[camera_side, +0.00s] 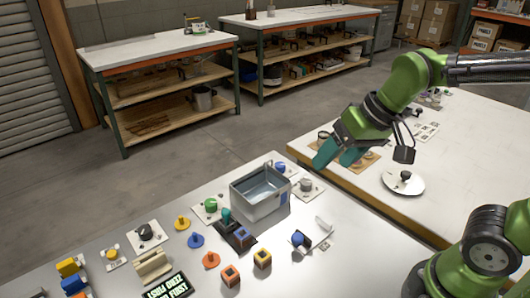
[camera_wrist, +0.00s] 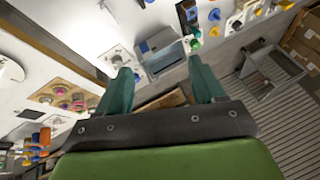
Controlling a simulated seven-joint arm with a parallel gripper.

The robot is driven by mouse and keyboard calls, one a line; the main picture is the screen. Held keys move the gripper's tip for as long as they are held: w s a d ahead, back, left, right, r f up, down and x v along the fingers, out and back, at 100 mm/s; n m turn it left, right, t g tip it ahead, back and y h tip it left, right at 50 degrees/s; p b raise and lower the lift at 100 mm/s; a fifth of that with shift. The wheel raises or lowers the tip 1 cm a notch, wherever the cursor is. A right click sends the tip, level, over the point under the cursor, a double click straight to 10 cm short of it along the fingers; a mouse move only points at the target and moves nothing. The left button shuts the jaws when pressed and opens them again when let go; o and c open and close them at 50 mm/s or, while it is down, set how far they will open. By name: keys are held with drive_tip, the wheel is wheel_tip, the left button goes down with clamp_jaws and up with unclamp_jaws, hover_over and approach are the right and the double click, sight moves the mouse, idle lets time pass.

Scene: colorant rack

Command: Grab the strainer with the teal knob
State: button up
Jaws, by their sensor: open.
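A small teal-knobbed piece (camera_side: 226,216), which looks like the strainer, stands on the near table just left of the grey metal bin, by a dark square plate (camera_side: 240,236). Its lower part is too small to make out. A teal knob (camera_wrist: 197,33) also shows in the wrist view, beyond the right finger. My gripper (camera_side: 335,160) is open and empty, high above the gap between the two tables, to the right of the bin and well apart from the teal knob. In the wrist view its two teal fingers (camera_wrist: 159,70) are spread wide.
The grey bin (camera_side: 246,200) stands between my gripper and the teal knob. Green (camera_side: 210,204), yellow (camera_side: 182,222), blue (camera_side: 196,240) and orange (camera_side: 211,260) knobbed pieces stand close by. A round white plate (camera_side: 403,187) lies on the right table.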

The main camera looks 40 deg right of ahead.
drive_tip(key=w+a+f+n+g, duration=0.25)
drive_tip(key=w+a, duration=0.25)
drive_tip(key=w, duration=0.3)
drive_tip(key=g+h, duration=0.2)
drive_tip(key=g, duration=0.1)
approach(226, 211)
drive_tip(key=shift+t, duration=0.25)
drive_tip(key=f, duration=1.2)
drive_tip(key=shift+s+a+f, duration=0.1)
drive_tip(key=shift+s+a, duration=0.05)
drive_tip(key=shift+s, duration=0.1)
drive_tip(key=shift+c, duration=0.5)
